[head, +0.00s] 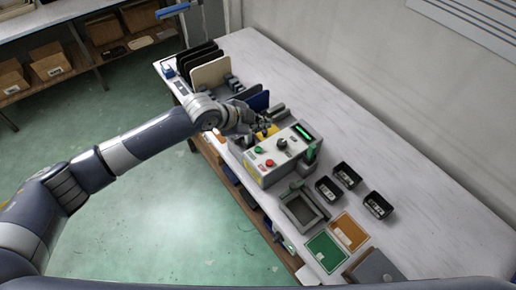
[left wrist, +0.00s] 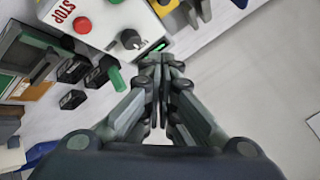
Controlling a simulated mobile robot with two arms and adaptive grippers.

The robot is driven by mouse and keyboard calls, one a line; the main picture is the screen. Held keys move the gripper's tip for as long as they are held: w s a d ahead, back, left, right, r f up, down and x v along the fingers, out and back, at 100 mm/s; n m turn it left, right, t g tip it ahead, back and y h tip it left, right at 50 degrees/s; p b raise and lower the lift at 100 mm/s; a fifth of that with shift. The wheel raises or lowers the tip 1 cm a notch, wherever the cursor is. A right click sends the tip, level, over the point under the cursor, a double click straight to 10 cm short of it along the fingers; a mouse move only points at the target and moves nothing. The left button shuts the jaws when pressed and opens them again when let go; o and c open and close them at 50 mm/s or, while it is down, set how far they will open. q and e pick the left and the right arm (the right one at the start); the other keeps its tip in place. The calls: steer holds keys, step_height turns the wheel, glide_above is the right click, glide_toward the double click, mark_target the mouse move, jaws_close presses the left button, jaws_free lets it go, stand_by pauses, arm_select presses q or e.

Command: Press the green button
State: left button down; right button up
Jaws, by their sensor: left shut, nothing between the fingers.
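The green button (head: 258,149) is on the sloped top of a grey control box (head: 262,176), beside a red button (head: 269,163). In the left wrist view the green button (left wrist: 116,1) is only just visible at the top edge, and the red button (left wrist: 82,25) lies near the STOP label. My left gripper (head: 267,130) is shut and empty, by the far left side of the box. In the left wrist view its fingertips (left wrist: 160,68) are together near the lit display (left wrist: 158,47), apart from the green button. My right gripper is not in view.
A black knob (head: 281,143) sits on the panel between the buttons and the display. A green upright piece (head: 311,150) stands at the box's right side. Small black bins (head: 346,174) and a grey tray (head: 302,226) lie to the right. Upright panels (head: 210,73) stand behind my arm.

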arm_select(q)
steer(key=b, duration=0.7)
glide_above(259, 151)
step_height(259, 151, down, 8)
steer(key=shift+f, duration=0.1)
steer(key=shift+d+f, duration=0.1)
steer(key=shift+f, duration=0.2)
stand_by(0.7)
steer(key=shift+f, duration=0.35)
